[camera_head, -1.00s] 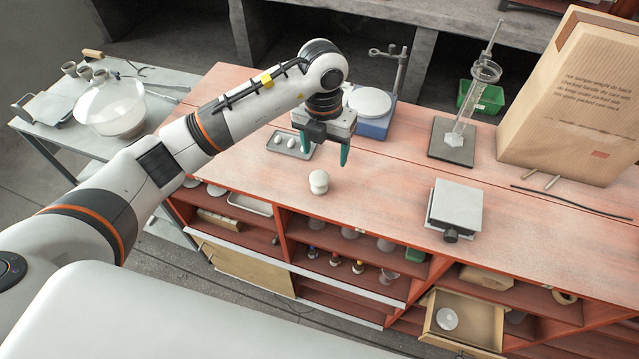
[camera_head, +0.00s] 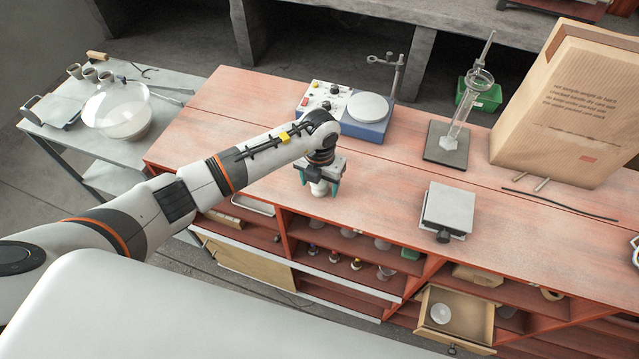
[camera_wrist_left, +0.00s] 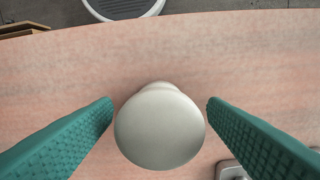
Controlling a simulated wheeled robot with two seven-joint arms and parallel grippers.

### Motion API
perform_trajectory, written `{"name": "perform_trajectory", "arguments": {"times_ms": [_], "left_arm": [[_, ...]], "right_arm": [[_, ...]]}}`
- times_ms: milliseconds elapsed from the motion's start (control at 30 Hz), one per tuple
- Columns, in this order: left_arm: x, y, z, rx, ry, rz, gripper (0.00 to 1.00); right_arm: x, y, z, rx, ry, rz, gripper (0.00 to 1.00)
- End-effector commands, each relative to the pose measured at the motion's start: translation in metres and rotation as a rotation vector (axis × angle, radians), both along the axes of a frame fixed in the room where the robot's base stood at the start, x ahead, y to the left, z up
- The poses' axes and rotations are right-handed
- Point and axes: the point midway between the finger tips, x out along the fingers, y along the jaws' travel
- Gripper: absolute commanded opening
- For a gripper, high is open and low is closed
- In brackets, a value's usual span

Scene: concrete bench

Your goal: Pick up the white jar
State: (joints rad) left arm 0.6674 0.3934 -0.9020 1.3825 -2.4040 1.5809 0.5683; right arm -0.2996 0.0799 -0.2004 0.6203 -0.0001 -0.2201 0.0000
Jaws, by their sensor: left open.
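The white jar (camera_head: 319,188) stands on the red bench top near its front edge, mostly hidden by my gripper in the head view. In the left wrist view its round pale top (camera_wrist_left: 159,126) sits between the fingers, with a gap on each side. My left gripper (camera_head: 320,190) is directly above and around the jar, pointing down. Its two green fingers are open, one on either side of the jar, and they also show in the left wrist view (camera_wrist_left: 160,120). My right gripper is not in view.
A blue hotplate (camera_head: 366,118) stands behind the gripper. A grey square device (camera_head: 447,208) lies to the right on the bench, with a cardboard box (camera_head: 570,110) behind it. An open drawer (camera_head: 455,318) sticks out below. The bench between jar and grey device is clear.

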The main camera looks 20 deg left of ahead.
Motion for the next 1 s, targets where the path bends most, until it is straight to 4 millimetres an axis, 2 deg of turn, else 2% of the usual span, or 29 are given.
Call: {"name": "perform_trajectory", "arguments": {"times_ms": [233, 500, 533, 833, 1000], "left_arm": [[0.000, 0.000, -0.002, 0.000, -0.002, -0.001, 0.66], [0.000, 0.000, -0.002, 0.000, -0.001, 0.000, 0.21], [0.000, 0.000, -0.002, 0.000, -0.001, 0.000, 0.19], [0.001, 0.000, 0.004, -0.001, -0.003, 0.000, 0.18], [0.002, 0.000, 0.031, -0.001, -0.008, -0.001, 0.18]], "right_arm": [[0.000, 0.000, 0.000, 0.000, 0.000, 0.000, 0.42], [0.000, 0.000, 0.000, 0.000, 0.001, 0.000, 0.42], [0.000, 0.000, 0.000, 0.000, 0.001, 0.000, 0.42], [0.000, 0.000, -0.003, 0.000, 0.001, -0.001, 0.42], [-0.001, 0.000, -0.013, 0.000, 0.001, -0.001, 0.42]]}}
